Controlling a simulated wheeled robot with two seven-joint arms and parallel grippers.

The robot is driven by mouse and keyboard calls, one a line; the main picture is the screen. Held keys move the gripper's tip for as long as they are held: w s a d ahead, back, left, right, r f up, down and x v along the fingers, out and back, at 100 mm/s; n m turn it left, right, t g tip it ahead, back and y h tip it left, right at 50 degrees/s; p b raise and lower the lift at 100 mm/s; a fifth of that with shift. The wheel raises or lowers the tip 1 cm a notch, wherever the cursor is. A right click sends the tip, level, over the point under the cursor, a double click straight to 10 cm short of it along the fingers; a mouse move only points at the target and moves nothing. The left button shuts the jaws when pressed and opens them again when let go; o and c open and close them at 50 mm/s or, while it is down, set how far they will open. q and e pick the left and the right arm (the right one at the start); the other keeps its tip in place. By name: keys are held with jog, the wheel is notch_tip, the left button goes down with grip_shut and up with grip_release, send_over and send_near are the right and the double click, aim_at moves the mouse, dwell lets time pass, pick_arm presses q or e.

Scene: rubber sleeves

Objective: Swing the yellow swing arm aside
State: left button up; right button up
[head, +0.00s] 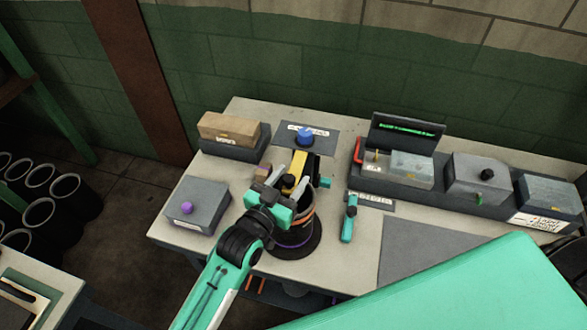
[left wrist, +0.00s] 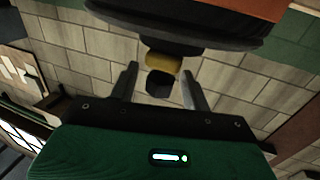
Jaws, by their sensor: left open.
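The yellow swing arm (head: 311,166), partly black, sits above the dark round post (head: 297,238) with orange and purple bands. My left gripper (head: 290,181) is over it, with its fingers apart. In the left wrist view a yellow piece (left wrist: 165,62) and a black end (left wrist: 159,84) show in the gap between the two fingers of the left gripper (left wrist: 160,75). I cannot tell whether either finger touches them. Part of the swing arm is hidden by my gripper in the head view. My right gripper is not in view.
A blue knob (head: 305,137) stands behind the swing arm. A grey box with a purple knob (head: 186,208) is at left, a brown block (head: 229,128) behind it. Grey fixtures (head: 478,178) line the back right.

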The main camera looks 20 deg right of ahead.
pick_arm(q)
jog(key=shift+x, duration=1.05)
grip_shut()
